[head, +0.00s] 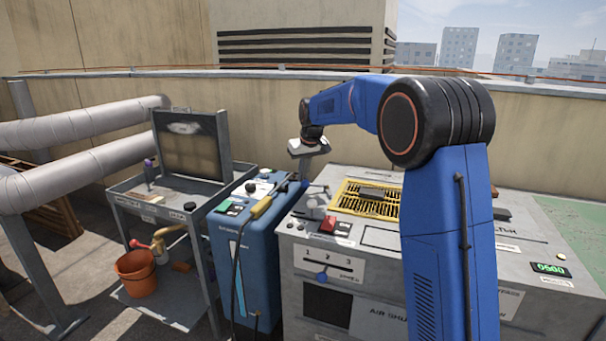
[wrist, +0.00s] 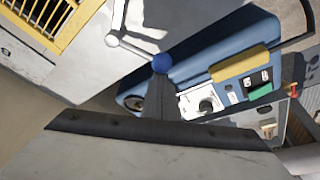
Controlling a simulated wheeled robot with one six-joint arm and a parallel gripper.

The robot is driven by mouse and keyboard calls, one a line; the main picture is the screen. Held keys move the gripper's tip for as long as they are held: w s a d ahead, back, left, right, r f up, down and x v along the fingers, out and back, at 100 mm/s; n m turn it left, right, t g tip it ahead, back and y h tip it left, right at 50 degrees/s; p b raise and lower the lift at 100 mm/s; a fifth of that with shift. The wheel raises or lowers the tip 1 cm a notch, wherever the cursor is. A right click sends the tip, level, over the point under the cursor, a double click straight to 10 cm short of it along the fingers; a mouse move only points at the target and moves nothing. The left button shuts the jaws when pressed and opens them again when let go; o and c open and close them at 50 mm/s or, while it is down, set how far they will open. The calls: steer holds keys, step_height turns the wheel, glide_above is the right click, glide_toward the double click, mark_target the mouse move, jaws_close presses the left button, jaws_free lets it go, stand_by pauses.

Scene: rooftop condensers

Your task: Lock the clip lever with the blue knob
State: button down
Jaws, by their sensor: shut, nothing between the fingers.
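In the wrist view a round blue knob (wrist: 162,63) sits at the end of a thin pale lever (wrist: 134,48). The lever runs from a white ball by the edge of the grey cabinet (wrist: 80,78) out toward the blue cabinet. My gripper (wrist: 160,78) is shut and empty, its dark fingertips right by the knob in the picture; I cannot tell whether they touch it. In the head view my gripper (head: 304,172) points down over the gap between the two cabinets.
The blue cabinet (head: 245,245) carries a yellow handle (head: 261,208). The grey cabinet (head: 365,237) has a yellow grating, a red switch and a separate blue front selector knob (head: 322,277).

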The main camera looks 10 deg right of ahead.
steer(key=s+n+y, duration=0.1)
steer(key=s+n, duration=0.1)
steer(key=n, duration=0.1)
steer(key=shift+s, duration=0.15)
steer(key=s+n+g, duration=0.1)
steer(key=s+n, duration=0.1)
steer(key=shift+d+n+y, duration=0.1)
steer(key=shift+n+y, duration=0.2)
steer(key=shift+y, duration=0.1)
steer(key=s+n, duration=0.1)
steer(key=s+d+n, duration=0.1)
steer(key=n, duration=0.1)
steer(key=n+g+y, duration=0.1)
steer(key=shift+s+d+n, duration=0.25)
steer(key=shift+s+n, duration=0.05)
steer(key=shift+s, duration=0.1)
steer(key=shift+s+d, duration=0.3)
steer(key=shift+s, duration=0.05)
